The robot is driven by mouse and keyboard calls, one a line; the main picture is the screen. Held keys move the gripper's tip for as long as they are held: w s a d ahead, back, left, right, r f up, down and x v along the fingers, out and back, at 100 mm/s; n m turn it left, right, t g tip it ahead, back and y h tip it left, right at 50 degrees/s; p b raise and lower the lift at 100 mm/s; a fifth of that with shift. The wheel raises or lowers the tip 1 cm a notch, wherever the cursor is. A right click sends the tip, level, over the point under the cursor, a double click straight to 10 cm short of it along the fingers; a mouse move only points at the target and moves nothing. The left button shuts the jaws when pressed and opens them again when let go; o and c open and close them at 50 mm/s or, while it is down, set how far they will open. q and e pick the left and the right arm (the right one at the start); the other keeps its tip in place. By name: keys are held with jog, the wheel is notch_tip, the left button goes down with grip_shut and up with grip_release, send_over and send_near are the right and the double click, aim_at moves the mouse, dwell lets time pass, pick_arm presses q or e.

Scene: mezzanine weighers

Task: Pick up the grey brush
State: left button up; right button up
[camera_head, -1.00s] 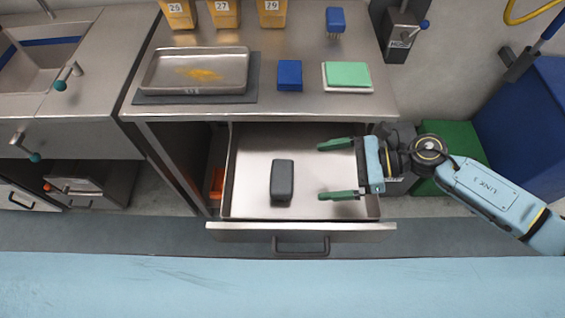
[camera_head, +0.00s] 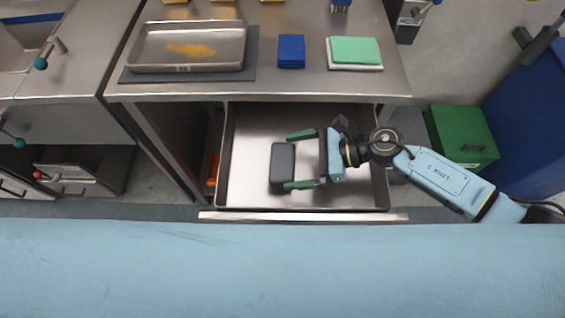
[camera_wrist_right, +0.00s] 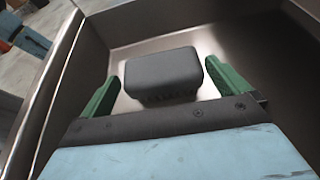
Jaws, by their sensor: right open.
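The grey brush (camera_head: 283,163) is a dark grey block lying in the open metal drawer (camera_head: 345,196). My right gripper (camera_head: 293,160) is open, with its green fingers reaching toward the brush from the right. The fingertips are at the brush's right part, one on its far side and one on its near side. In the right wrist view the brush (camera_wrist_right: 163,75) lies between the two green fingers (camera_wrist_right: 165,88), mostly beyond their tips, with bristles showing faintly under its block. My left gripper is not in view.
The counter above the drawer bears a metal tray (camera_head: 243,66) with yellow powder, a blue block (camera_head: 291,50) and a green pad (camera_head: 353,50). A green box (camera_head: 462,138) stands right of the drawer. The drawer walls surround the brush, with bare floor around it.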

aim_at(275, 163)
jog(key=x, duration=0.5)
jog(key=shift+a, duration=0.2)
jog(key=c, duration=0.7)
